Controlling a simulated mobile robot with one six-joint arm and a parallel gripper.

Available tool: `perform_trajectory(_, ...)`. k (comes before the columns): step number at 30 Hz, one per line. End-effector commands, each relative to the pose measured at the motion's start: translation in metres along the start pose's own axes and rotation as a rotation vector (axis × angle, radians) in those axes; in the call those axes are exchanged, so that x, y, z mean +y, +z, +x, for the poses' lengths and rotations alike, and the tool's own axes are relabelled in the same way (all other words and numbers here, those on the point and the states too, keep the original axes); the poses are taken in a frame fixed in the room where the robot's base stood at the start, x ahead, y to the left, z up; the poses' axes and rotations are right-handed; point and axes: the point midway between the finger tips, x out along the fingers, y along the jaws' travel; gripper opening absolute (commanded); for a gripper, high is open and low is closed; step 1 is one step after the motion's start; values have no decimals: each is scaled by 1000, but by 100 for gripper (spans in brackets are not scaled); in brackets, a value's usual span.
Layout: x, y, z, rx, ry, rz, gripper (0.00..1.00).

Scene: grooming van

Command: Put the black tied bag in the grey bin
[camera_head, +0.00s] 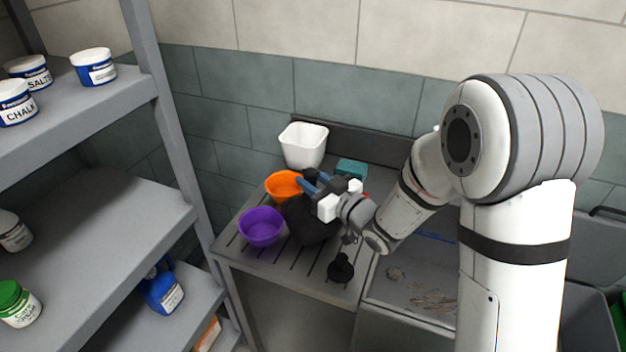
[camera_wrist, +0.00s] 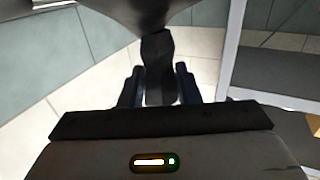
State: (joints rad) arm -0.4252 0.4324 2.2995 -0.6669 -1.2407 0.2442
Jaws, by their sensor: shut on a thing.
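The black tied bag (camera_head: 312,224) is at the slatted drainboard, beside the purple and orange bowls. My gripper (camera_head: 316,186) is shut on its tied neck. In the wrist view the neck (camera_wrist: 158,65) runs between the two fingers (camera_wrist: 158,88), with the bag's body (camera_wrist: 140,12) at the top edge. I cannot tell whether the bag touches the drainboard. A grey open container (camera_head: 588,318) at the lower right edge, partly hidden by my arm, may be the grey bin.
The drainboard (camera_head: 285,272) also holds a purple bowl (camera_head: 260,228), an orange bowl (camera_head: 283,184), a white tub (camera_head: 304,146), a teal block (camera_head: 351,168) and a small black object (camera_head: 341,268). A sink (camera_head: 415,285) adjoins on the right. Grey shelving (camera_head: 110,215) stands on the left.

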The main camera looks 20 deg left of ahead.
Motion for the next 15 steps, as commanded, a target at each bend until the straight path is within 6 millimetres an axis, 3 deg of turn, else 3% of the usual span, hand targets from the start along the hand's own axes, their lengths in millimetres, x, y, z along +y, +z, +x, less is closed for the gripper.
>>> perform_trajectory(10,0,3,0,3,-1,-1,0)
perform_trajectory(11,-1,2,0,1,-1,0,32)
perform_trajectory(15,-1,2,0,1,-1,0,44)
